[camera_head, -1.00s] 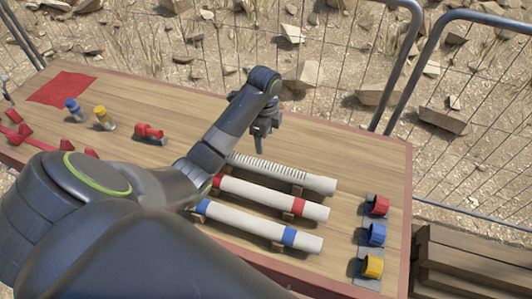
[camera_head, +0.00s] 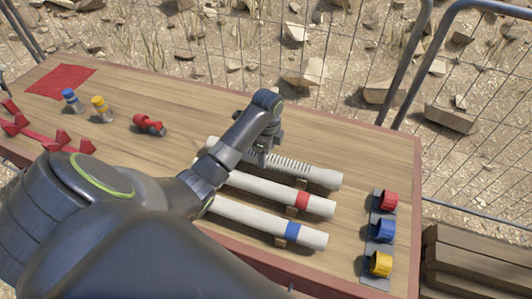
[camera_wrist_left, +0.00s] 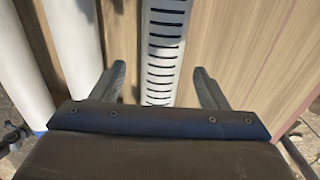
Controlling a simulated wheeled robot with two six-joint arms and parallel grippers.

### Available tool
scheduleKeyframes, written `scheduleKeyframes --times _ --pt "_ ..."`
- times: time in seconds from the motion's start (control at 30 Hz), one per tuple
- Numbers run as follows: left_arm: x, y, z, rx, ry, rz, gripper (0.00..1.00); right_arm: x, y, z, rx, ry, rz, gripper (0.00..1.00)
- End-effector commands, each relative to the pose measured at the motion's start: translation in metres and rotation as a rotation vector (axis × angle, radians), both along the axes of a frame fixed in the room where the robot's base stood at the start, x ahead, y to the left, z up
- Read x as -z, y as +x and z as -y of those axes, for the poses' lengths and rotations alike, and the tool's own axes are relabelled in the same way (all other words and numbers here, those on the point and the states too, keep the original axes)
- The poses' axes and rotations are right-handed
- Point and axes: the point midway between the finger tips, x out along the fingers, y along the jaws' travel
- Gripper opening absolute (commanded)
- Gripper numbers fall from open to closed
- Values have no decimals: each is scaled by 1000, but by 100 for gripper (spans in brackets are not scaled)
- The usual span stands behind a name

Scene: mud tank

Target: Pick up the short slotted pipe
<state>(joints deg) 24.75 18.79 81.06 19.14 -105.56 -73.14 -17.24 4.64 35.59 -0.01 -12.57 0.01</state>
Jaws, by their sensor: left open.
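The slotted pipe (camera_head: 291,164) is white with a row of dark slots. It lies at the back of three parallel pipes on the table, partly hidden by my left arm. My left gripper (camera_head: 262,157) is over its slotted part, pointing down. In the left wrist view the slotted pipe (camera_wrist_left: 165,45) runs between the two open fingers of the gripper (camera_wrist_left: 159,72), with a gap on each side. I cannot tell how far the fingertips are above the table. My right gripper is not in view.
A red-banded pipe (camera_head: 319,206) and a blue-banded pipe (camera_head: 312,238) lie in front, close beside it. Red (camera_head: 388,201), blue (camera_head: 382,230) and yellow (camera_head: 380,264) clamps stand at the right. A red fitting (camera_head: 149,124) is on the left. Wire fencing stands behind the table.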

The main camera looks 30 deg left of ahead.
Motion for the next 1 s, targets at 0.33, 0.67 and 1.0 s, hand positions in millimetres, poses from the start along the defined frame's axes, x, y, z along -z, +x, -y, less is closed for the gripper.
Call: scheduleKeyframes --times 0.33,0.67,1.0 --pt "40 1 -1 1 0 -2 68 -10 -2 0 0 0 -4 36" --pt "43 1 -2 1 1 0 62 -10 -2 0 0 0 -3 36" --pt "43 1 -2 1 1 0 17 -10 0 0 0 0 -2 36"
